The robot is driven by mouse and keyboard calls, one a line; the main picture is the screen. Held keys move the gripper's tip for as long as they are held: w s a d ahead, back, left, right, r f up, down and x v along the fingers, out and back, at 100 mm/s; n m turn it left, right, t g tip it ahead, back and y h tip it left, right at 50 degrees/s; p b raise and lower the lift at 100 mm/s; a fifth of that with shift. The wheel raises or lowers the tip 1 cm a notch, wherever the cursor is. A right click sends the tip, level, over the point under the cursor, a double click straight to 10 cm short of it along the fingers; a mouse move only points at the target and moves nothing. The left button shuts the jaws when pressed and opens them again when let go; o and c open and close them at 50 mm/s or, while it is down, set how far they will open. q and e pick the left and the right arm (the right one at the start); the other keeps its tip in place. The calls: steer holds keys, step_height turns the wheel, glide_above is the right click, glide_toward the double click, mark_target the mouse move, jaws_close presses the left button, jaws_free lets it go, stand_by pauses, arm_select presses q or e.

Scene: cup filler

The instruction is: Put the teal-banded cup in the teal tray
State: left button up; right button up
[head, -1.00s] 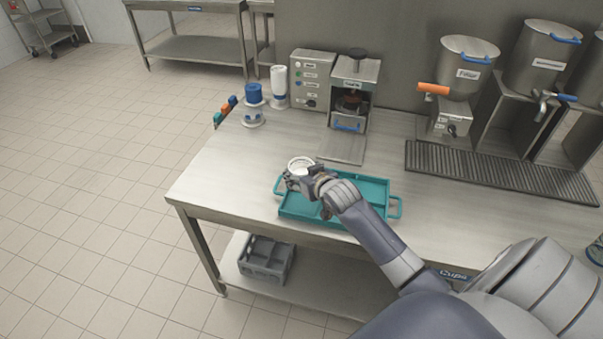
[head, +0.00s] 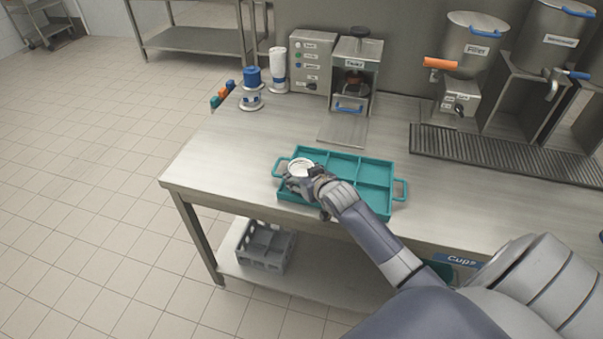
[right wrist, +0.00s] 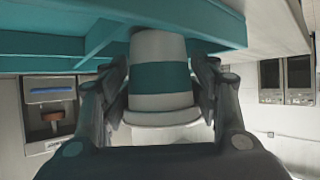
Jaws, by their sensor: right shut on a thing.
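The teal-banded cup (right wrist: 160,77) is white with a wide teal band. My right gripper (right wrist: 162,90) is shut on it, one finger on each side. In the head view the cup's white rim (head: 301,167) shows upright at the back left part of the teal tray (head: 371,164), and my right gripper (head: 299,184) is just in front of it. In the right wrist view the cup's narrow base meets the teal tray (right wrist: 40,45) beside a divider. I cannot tell whether the base touches the tray floor. My left gripper is not in view.
The tray has several compartments; those to the right look empty. Behind it stands a machine (head: 356,75) with a blue handle. A blue and white stand (head: 251,90) is at the back left. A drip grate (head: 500,153) lies right. The counter's left part is clear.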

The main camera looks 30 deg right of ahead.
steer(key=o, duration=1.2)
steer(key=shift+o, duration=0.2)
steer(key=v, duration=1.2)
steer(key=shift+a+f, duration=0.1)
